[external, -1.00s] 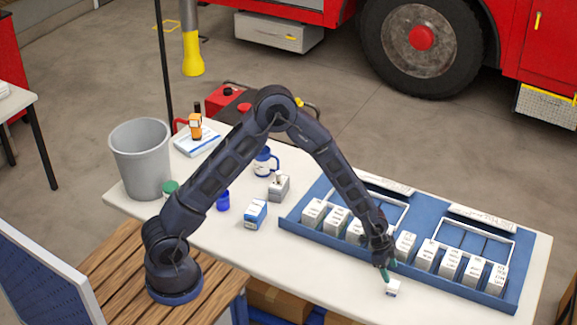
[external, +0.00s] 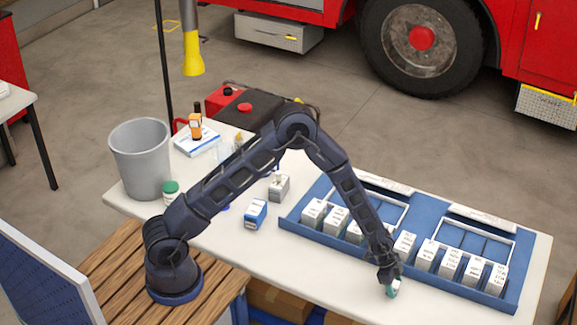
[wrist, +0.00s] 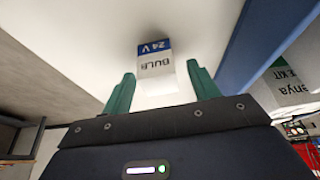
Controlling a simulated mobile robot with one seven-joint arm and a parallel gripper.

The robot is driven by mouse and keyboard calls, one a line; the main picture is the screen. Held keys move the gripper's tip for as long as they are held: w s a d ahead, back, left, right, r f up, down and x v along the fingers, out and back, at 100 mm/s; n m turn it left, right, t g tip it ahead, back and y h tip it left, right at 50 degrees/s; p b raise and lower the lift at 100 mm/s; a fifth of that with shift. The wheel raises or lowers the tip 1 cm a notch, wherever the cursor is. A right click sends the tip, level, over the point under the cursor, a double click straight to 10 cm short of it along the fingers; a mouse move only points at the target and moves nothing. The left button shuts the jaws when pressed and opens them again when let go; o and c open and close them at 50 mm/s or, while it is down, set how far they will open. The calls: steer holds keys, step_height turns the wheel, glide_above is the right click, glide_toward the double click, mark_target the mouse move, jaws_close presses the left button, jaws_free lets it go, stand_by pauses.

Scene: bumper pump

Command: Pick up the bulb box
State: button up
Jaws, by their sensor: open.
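The bulb box (wrist: 156,66) is a small white box with a blue band reading "24 V" and the word "BULB". In the wrist view it stands on the white table top between and just beyond my two green fingertips. My gripper (wrist: 160,85) is open, with a finger on each side of the box; I cannot tell whether either touches it. In the external view my gripper (external: 391,290) is low at the table's front edge, in front of the blue tray, and mostly hides the box.
A blue tray (external: 292,222) with several white boxes lies just behind my gripper. A blue-and-white box (external: 255,214) and a grey box (external: 279,187) stand left of the tray. A grey bin (external: 141,160) is at the far left. The table front between is clear.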

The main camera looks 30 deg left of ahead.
steer(key=c, duration=1.1)
steer(key=shift+o, duration=0.2)
steer(key=shift+r, duration=0.1)
